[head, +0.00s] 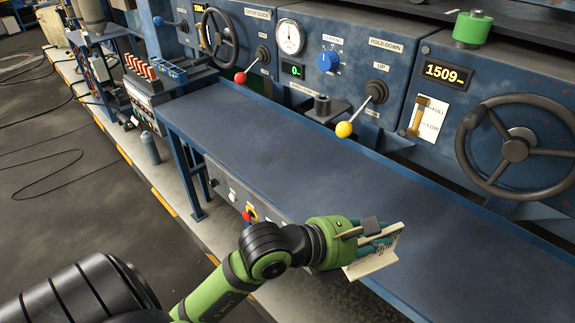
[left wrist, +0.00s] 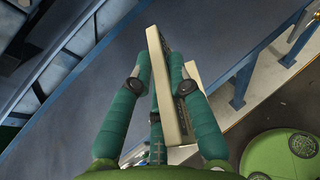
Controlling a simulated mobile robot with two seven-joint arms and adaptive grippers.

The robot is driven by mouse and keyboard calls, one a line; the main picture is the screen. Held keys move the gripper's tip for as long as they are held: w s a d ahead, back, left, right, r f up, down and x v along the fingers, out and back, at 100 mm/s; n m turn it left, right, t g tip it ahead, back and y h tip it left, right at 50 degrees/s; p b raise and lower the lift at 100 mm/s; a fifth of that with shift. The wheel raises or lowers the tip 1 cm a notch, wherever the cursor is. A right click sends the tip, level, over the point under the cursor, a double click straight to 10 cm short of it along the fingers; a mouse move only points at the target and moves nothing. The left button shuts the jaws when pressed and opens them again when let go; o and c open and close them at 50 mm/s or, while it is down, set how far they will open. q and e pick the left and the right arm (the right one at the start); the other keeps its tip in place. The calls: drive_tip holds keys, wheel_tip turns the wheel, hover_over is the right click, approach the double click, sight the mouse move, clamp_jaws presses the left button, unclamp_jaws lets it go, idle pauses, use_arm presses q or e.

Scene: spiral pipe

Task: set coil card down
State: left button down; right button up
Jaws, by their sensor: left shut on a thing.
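The coil card (head: 374,262) is a cream, flat piece with some dark print, held at the right end of my left arm in the head view. My left gripper (head: 378,240) is green with teal fingers and is shut on the card. In the left wrist view the card (left wrist: 160,60) stands edge-on between the teal fingers (left wrist: 155,85). The card is over the front edge of the blue bench (head: 290,150); I cannot tell whether it touches the surface. The fingers hide part of it. My right gripper is not in view.
The blue bench top is bare and clear to the left and behind the card. Behind it stand a yellow-knobbed lever (head: 344,129), a red-knobbed lever (head: 240,77) and a large handwheel (head: 515,148). A red button (head: 247,216) is on the bench's front.

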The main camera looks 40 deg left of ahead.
use_arm(q)
drive_tip(key=shift+w+d+r, duration=0.15)
drive_tip(key=shift+r, duration=0.2)
drive_tip(key=shift+w+d+r, duration=0.1)
drive_tip(key=shift+r, duration=0.25)
drive_tip(key=shift+a+f+b, duration=0.45)
drive_tip(key=shift+a+b, duration=0.1)
drive_tip(key=shift+b, duration=0.3)
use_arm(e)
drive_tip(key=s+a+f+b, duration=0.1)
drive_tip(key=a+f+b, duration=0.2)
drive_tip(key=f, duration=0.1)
use_arm(q)
drive_tip(key=w+a+f+p, duration=0.1)
drive_tip(key=w+f, duration=0.2)
drive_tip(key=w+a+f+p, duration=0.1)
drive_tip(key=w+f, duration=0.2)
drive_tip(key=w, duration=0.1)
drive_tip(key=w+a+f+p, duration=0.2)
drive_tip(key=w+f, duration=0.1)
drive_tip(key=shift+w+f, duration=0.2)
drive_tip(key=shift+f, duration=0.3)
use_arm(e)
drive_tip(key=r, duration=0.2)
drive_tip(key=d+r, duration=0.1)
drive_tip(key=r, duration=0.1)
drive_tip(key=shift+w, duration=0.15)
use_arm(q)
drive_tip(key=shift+f, duration=0.1)
